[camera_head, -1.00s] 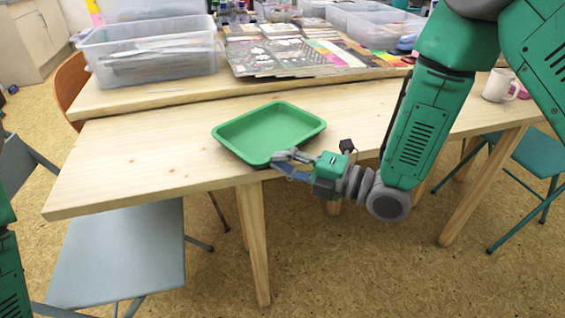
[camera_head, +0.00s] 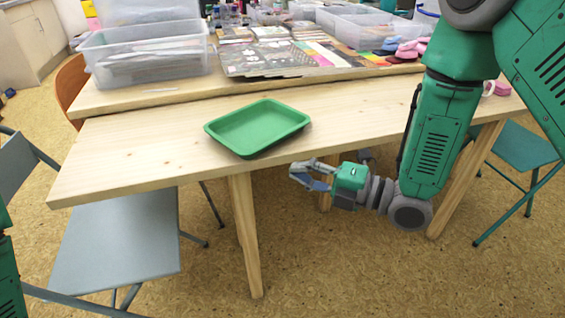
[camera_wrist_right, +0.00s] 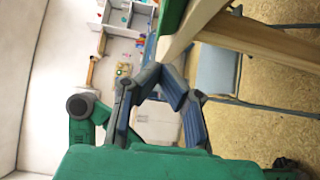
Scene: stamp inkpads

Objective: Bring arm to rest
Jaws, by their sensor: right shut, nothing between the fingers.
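My right arm comes in from the upper right. Its gripper (camera_head: 296,174) is shut and empty, in front of the wooden table's (camera_head: 140,150) near edge and apart from the green tray (camera_head: 258,127). The tray lies empty near that edge. In the right wrist view, the fingers of my right gripper (camera_wrist_right: 162,76) bend toward each other with nothing held. A green edge (camera_wrist_right: 172,14) at the top of that view looks like the tray. Only a part of my left arm shows at the left border of the head view; its gripper is out of view.
A clear bin (camera_head: 148,55) and flat colourful sheets (camera_head: 265,58) stand at the back. A partly hidden mug (camera_head: 490,88) is behind my right arm. A grey chair (camera_head: 125,235) stands at the front left and a teal chair (camera_head: 525,150) at the right. Floor below my gripper is clear.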

